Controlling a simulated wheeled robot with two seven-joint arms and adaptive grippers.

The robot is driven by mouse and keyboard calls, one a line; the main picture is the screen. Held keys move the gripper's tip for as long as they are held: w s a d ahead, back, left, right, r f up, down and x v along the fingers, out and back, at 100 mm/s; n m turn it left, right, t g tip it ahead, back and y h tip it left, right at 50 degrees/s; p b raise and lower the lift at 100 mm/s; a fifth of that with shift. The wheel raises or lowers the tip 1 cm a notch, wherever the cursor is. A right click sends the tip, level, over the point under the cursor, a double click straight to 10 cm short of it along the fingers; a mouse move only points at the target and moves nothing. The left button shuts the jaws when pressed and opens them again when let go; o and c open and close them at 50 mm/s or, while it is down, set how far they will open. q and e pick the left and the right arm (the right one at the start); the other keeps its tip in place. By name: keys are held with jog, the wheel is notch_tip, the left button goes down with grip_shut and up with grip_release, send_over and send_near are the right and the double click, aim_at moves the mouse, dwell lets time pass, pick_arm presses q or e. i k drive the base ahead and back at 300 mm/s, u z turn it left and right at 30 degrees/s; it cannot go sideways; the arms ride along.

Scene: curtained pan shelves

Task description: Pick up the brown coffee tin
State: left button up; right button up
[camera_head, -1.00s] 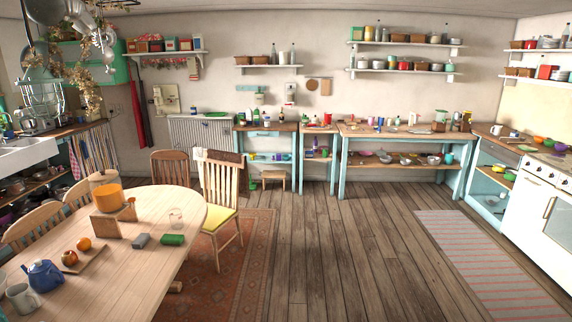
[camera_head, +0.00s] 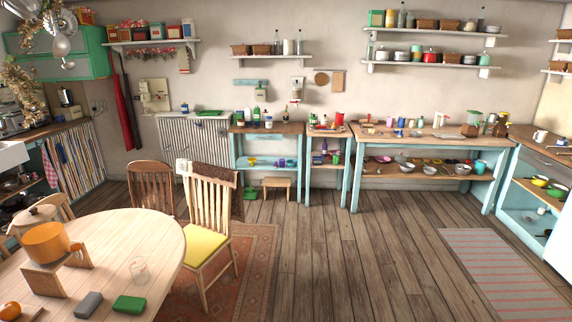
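I cannot pick out the brown coffee tin for certain at this distance. A small brown upright thing (camera_head: 501,129) stands among bottles at the right end of the long back workbench (camera_head: 408,144), which has blue legs. A lower brown thing (camera_head: 469,130) sits just left of it. Both are too small to name surely. Neither of my grippers is in view.
A round wooden table (camera_head: 140,240) with an orange pot (camera_head: 46,243) fills the left front. A chair with a yellow seat (camera_head: 206,250) stands beside it. Wooden floor (camera_head: 350,255) is open in the middle. A striped rug (camera_head: 500,270) lies at right.

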aim_at(241, 123)
jog(key=i, duration=6.8)
jog(key=u, duration=2.25)
jog(key=i, duration=3.55)
jog(key=z, duration=0.7)
